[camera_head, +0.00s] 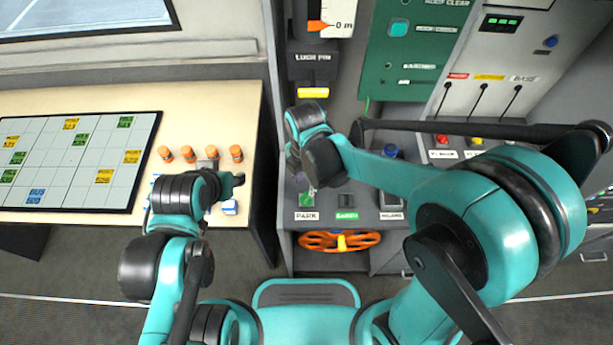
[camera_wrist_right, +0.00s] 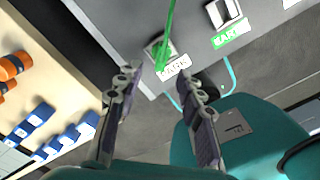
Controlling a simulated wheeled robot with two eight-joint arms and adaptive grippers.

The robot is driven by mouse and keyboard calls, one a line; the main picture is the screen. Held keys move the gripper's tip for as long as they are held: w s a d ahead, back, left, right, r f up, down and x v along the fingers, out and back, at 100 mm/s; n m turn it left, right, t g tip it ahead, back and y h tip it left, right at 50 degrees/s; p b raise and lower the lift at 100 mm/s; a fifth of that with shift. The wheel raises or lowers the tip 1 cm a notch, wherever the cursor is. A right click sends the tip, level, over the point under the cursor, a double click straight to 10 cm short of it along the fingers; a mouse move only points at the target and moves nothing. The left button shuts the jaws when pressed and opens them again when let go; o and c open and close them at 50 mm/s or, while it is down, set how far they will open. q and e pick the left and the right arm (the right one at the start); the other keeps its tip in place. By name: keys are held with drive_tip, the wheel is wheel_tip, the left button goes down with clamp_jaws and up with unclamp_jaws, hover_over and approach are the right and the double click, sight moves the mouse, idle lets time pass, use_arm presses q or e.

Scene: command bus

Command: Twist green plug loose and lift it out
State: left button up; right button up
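The green plug (camera_head: 306,201) sits at the PARK socket on the grey console, partly hidden under my right arm. In the right wrist view the green plug (camera_wrist_right: 159,52) is at the socket above the PARK label, with a green cable rising from it. My right gripper (camera_head: 312,190) is just above it. In the right wrist view the two fingers of my right gripper (camera_wrist_right: 157,76) are spread apart, with nothing held between them; the plug is just beyond the fingertips. My left gripper (camera_head: 237,179) is over the right side of the beige table, too small to read its fingers.
Several orange-capped pieces (camera_head: 211,153) and blue-and-white pieces (camera_head: 230,207) stand on the beige table (camera_head: 240,110). A second socket with a green label (camera_head: 346,215) is right of PARK. An orange handwheel (camera_head: 320,241) is below the console front. A green panel (camera_head: 405,60) stands behind.

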sight(307, 193)
wheel_tip(307, 193, down, 7)
drive_tip(key=b, duration=0.3)
drive_tip(key=shift+d+f, duration=0.15)
drive_tip(key=shift+f, duration=0.05)
clamp_jaws()
